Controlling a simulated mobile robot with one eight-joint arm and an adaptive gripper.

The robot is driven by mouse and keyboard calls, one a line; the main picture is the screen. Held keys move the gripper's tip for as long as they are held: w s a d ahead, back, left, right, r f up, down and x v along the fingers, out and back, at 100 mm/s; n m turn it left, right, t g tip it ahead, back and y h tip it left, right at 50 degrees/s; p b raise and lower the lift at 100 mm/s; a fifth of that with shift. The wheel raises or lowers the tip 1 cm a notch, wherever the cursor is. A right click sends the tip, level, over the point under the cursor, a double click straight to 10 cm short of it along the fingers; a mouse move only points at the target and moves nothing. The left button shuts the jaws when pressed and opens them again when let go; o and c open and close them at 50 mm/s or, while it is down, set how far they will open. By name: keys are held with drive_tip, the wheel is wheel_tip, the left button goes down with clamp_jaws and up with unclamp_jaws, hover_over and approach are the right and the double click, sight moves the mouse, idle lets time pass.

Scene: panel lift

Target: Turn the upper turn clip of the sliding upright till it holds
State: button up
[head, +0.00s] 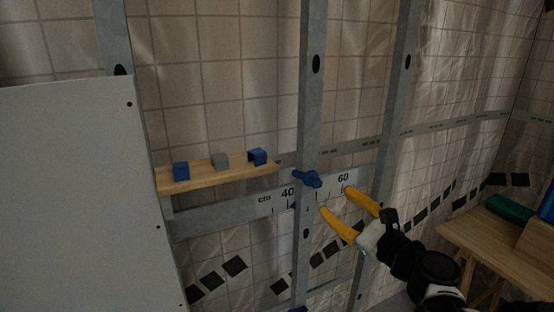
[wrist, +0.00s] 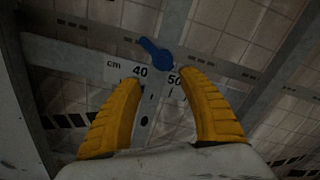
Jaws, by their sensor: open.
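The sliding upright (head: 309,112) is a grey metal post crossing the scale rail; it also shows in the wrist view (wrist: 172,26). Its upper turn clip (head: 307,179) is blue and sits where post and rail cross. The clip's lever lies across the post, pointing left and slightly up. In the wrist view the clip (wrist: 157,53) is just beyond my fingertips. My gripper (head: 335,199) has yellow fingers spread apart with nothing between them, right of and below the clip. In the wrist view the gripper (wrist: 159,76) straddles the post's line. Another blue piece (head: 298,309) is cut off at the bottom edge.
The scale rail (head: 262,203) shows 40 and 60 in the head view. A wooden shelf (head: 218,172) with small blue and grey blocks is left of the clip. A pale panel (head: 80,200) fills the left. A wooden bench (head: 490,240) stands right. A fixed upright (head: 399,90) is nearby.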

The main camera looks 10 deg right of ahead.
sight(317, 182)
drive_tip(key=b+x, duration=0.1)
drive_tip(key=x, duration=0.4)
drive_tip(key=b+x, duration=0.1)
drive_tip(key=x, duration=0.4)
drive_tip(key=shift+w+r, duration=0.2)
drive_tip(key=shift+r, duration=0.05)
clamp_jaws()
